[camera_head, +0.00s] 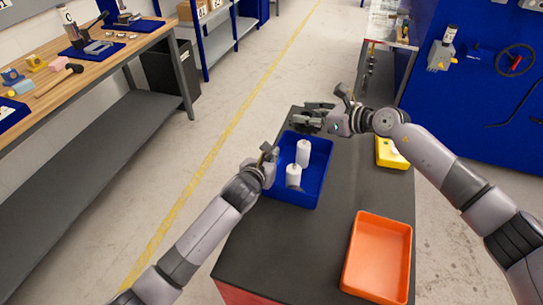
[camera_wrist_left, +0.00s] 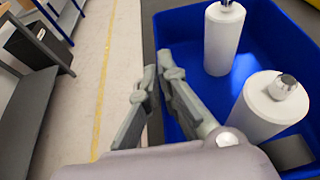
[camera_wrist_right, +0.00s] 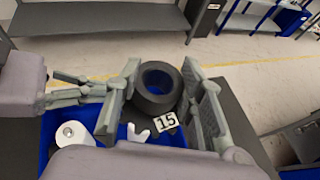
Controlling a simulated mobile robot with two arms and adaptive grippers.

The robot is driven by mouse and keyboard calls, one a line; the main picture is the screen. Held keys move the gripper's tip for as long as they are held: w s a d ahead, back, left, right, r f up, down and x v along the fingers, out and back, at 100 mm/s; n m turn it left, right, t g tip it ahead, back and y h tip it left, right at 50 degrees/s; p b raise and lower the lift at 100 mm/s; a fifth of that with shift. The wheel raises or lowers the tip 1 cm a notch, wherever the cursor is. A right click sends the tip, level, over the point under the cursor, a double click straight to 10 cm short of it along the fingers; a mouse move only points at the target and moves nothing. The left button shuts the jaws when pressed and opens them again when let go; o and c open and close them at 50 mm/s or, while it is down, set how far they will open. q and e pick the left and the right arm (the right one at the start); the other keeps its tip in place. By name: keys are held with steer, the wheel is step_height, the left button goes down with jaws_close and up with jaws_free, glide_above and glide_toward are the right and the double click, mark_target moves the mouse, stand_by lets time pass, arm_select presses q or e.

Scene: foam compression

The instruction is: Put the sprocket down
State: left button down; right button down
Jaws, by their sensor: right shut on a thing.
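My right gripper (camera_head: 312,118) is over the far end of the blue tray (camera_head: 283,190). In the right wrist view its fingers (camera_wrist_right: 163,95) are on either side of a dark, thick round part with a hole, which I take for the sprocket (camera_wrist_right: 141,100), and hold it. A white tag marked 15 (camera_wrist_right: 166,121) and a pale forked piece (camera_wrist_right: 138,133) show just below it. My left gripper (camera_head: 268,155) is at the tray's left edge. In the left wrist view its fingers (camera_wrist_left: 157,65) come together at the tips with nothing between them.
Two white bottles (camera_head: 303,153) (camera_head: 293,176) stand in the blue tray, beside my left gripper. An orange tray (camera_head: 378,255) is at the near right of the dark table (camera_head: 330,215), a yellow bin (camera_head: 390,153) at its right edge. The table between the trays is clear.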

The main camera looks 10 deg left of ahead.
steer(key=shift+r, duration=0.1)
stand_by(0.4)
step_height(320, 180, up, 5)
steer(key=m+t+h, duration=0.1)
steer(key=t, duration=0.1)
steer(key=f, duration=0.9)
steer(key=shift+s+d+f, duration=0.1)
steer(key=shift+s+d, duration=0.05)
steer(key=shift+s, duration=0.05)
steer(key=shift+f, duration=0.55)
steer(key=c, duration=1.1)
jaws_free()
steer(key=shift+f, duration=0.1)
